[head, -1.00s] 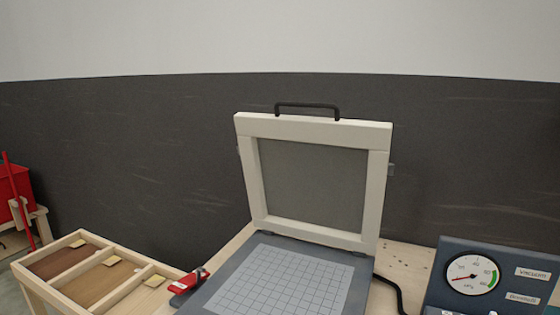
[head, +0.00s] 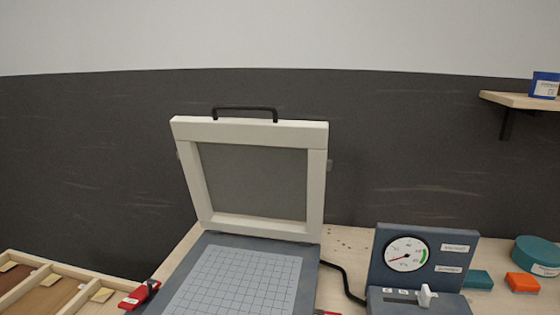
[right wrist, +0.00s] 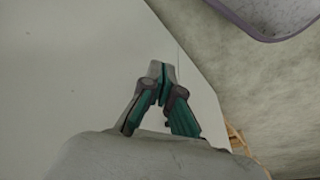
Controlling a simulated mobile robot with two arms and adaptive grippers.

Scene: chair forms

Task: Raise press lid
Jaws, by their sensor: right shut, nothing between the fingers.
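The press lid (head: 180,133) stands raised in the head view, a cream frame around a grey panel, leaning back a little from its hinged lower edge. A black handle (head: 245,109) sits on its top edge. The press bed (head: 235,283) below is dark with a light gridded sheet on it. My right gripper (right wrist: 164,70) shows in the right wrist view with its fingertips together and nothing between them. It is away from the lid, which I cannot make out in that view. My left gripper is in neither view.
A gauge box (head: 425,242) with a white lever stands right of the press, a black cable running beside it. A teal round container (head: 537,256) and an orange block (head: 522,283) lie farther right. A divided wooden tray (head: 68,288) and a red clamp (head: 138,297) are at left.

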